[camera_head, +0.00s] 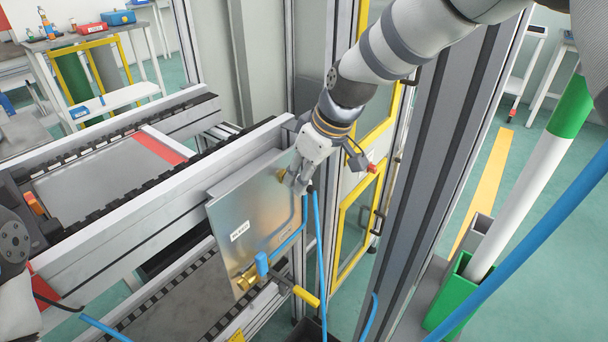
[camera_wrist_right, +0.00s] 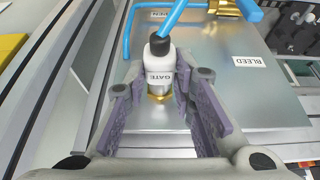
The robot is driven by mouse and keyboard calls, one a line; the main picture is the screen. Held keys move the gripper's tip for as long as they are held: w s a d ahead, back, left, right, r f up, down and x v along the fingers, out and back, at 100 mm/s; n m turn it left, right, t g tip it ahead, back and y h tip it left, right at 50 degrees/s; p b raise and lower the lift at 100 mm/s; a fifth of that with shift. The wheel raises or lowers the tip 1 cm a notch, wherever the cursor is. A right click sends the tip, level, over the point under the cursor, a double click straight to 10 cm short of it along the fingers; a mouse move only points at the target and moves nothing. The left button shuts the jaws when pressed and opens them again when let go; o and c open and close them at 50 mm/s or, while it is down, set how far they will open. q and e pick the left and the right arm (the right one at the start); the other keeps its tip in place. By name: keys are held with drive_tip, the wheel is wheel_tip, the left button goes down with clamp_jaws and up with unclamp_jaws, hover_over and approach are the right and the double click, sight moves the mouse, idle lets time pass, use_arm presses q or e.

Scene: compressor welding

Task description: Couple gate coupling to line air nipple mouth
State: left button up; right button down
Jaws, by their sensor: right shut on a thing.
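The gate coupling (camera_wrist_right: 160,75) is a white sleeve marked GATE with a black collar and a blue hose. My right gripper (camera_wrist_right: 158,98) is shut on it, one grey finger on each side. It also shows in the head view (camera_head: 297,184), at the upper right of a metal plate. A brass fitting (camera_wrist_right: 159,93) shows directly below the coupling, against the plate. In the head view, brass (camera_head: 282,175) shows beside my fingers. I cannot tell whether the coupling is seated on the nipple mouth, which is hidden. Only part of my left arm shows at the left edge.
The upright metal plate (camera_head: 250,215) has a BLEED label. A brass valve (camera_head: 246,279) with blue and yellow handles sits at its lower edge. Blue hose (camera_head: 318,250) hangs beside it. A conveyor frame (camera_head: 150,200) lies left; a grey post (camera_head: 440,170) stands right.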

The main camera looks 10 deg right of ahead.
drive_tip(key=c, duration=1.3)
unclamp_jaws()
drive_tip(key=shift+a, duration=0.1)
drive_tip(key=shift+r, duration=0.1)
drive_tip(key=v, duration=1.2)
